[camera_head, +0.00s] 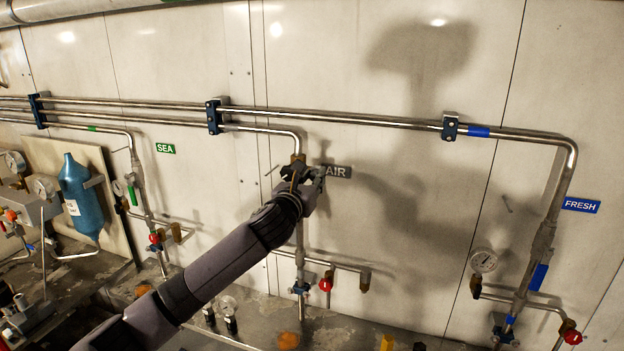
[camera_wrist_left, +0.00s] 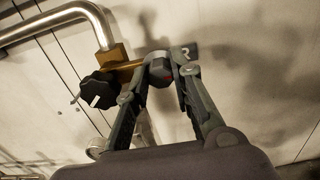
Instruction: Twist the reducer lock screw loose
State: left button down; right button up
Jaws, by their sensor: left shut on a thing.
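My left gripper (camera_head: 304,180) is at the AIR pipe in the head view, at the brass fitting below the pipe's bend. In the left wrist view, its two fingers (camera_wrist_left: 168,66) are shut on a small grey faceted head with a red mark, which I take as the reducer lock screw (camera_wrist_left: 159,71). The screw sits at the end of a brass stem coming from a brass block (camera_wrist_left: 113,54). A black knob (camera_wrist_left: 98,91) with a white mark sits below the block, to the left of the fingers and apart from them. The fingers partly hide the screw. My right gripper is not in view.
The AIR sign (camera_head: 339,171) is on the wall just right of the gripper. Steel pipes (camera_head: 330,117) run along the wall above. A red-handled valve (camera_head: 325,285) sits below. A blue bottle (camera_head: 83,200) and gauges stand at the left; FRESH piping is at the right.

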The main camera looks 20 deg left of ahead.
pick_arm(q)
jog(key=shift+n, duration=0.4)
jog(key=n, duration=0.3)
jog(key=shift+n, duration=0.4)
jog(key=n, duration=0.4)
jog(key=shift+f+n, duration=0.1)
jog(key=shift+n, duration=0.2)
jog(key=n, duration=0.4)
jog(key=shift+a+f, duration=0.1)
jog(key=n, duration=0.4)
jog(key=shift+n, duration=0.3)
jog(key=shift+b, duration=0.3)
jog(key=c, duration=1.4)
grip_release()
